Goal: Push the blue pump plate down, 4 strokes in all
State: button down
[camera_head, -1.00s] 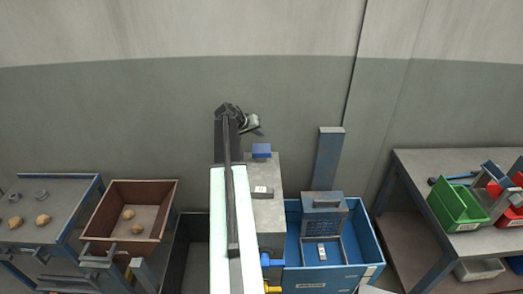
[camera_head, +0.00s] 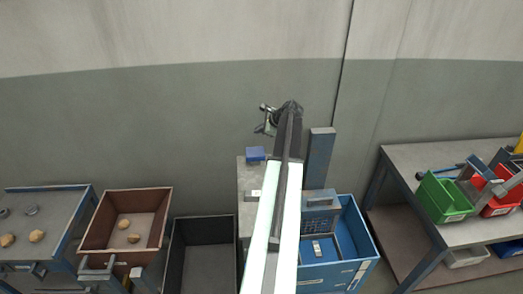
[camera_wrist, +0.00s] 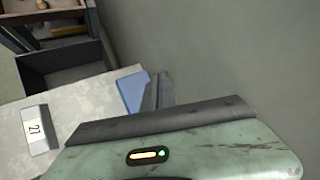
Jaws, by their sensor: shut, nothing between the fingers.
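The blue pump plate (camera_head: 255,154) is a small blue pad at the far end of a grey box (camera_head: 246,178). In the wrist view the blue plate (camera_wrist: 131,89) shows beyond the grey box top (camera_wrist: 88,108), partly covered by my gripper. My gripper (camera_head: 265,120) is shut and empty. In the head view it appears just above and slightly right of the plate; I see no clear contact. In the wrist view the dark fingers of my gripper (camera_wrist: 157,92) lie beside the plate, on its right. A white counter (camera_wrist: 37,128) with digits sits on the box top.
A blue bin (camera_head: 352,245) stands right of the grey box, with a dark bin (camera_head: 187,255) to its left. A brown tray (camera_head: 104,240) holds potato-like lumps. A right-hand table (camera_head: 405,170) carries green and red bins. The wall is behind.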

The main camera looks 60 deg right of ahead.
aim_at(256, 152)
jog(key=f+b, duration=0.6)
jog(key=w+f+b, duration=0.1)
jog(key=f+b, duration=0.2)
jog(key=shift+a, duration=0.35)
dwell(1.9)
jog(key=shift+f+b, duration=0.4)
jog(key=shift+f+b, duration=1.65)
dwell(1.3)
jog(key=shift+r, duration=0.1)
jog(key=shift+r+p, duration=2)
jog(key=shift+p, duration=0.1)
